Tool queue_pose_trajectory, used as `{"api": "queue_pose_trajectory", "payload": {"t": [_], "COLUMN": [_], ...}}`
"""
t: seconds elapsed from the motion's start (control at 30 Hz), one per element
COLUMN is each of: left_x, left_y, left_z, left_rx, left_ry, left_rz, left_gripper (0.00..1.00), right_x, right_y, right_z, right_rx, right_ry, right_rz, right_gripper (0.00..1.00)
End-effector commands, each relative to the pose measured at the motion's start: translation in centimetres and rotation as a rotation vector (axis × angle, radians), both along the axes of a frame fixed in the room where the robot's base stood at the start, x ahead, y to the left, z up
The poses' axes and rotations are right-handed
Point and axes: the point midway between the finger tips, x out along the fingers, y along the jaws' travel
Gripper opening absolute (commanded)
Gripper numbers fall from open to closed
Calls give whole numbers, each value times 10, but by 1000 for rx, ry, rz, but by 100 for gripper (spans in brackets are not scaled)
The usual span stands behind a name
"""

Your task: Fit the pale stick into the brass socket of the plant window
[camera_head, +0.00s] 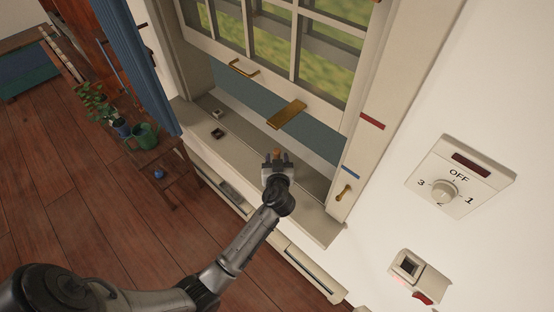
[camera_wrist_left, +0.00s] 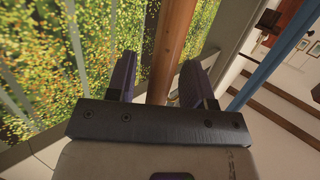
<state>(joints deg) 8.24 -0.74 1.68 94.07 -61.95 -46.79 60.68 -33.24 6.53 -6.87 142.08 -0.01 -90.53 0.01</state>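My left gripper (camera_head: 276,157) is over the window sill, in front of the raised sash. Its two fingers are apart. A small orange-brown end (camera_head: 275,152) shows between them in the head view. In the left wrist view a brown wooden stick (camera_wrist_left: 173,42) passes between the spread fingers (camera_wrist_left: 158,75), nearer the right one, with a gap to the left one. Its lower part is hidden behind the gripper body. I cannot tell whether this is the pale stick. A flat brass-coloured piece (camera_head: 287,115) shows at the sash's lower edge. I cannot make out a brass socket for certain.
Two small square fittings, one dark (camera_head: 218,133) and one light (camera_head: 216,113), sit on the left sill. Plants and a green watering can (camera_head: 145,135) stand on a stool beside the blue curtain (camera_head: 140,65). A dial panel (camera_head: 458,178) and switch (camera_head: 418,275) are at right.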

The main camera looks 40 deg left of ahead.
Motion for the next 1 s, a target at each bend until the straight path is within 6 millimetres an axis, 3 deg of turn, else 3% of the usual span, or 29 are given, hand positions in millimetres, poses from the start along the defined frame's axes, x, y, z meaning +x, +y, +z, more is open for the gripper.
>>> {"api": "queue_pose_trajectory", "payload": {"t": [0.3,0.8,1.0], "left_x": [0,-63,-79], "left_y": [0,-58,-73], "left_z": [6,18,23], "left_rx": [1,-3,-1], "left_ry": [0,-1,-1], "left_rz": [0,0,0], "left_gripper": [47,47,47], "right_x": [0,0,0], "right_y": [-1,-3,-2], "right_z": [6,-10,-13], "right_rx": [-3,-10,-8], "right_ry": [0,1,1], "right_rz": [2,7,6], "right_gripper": [43,43,43]}}
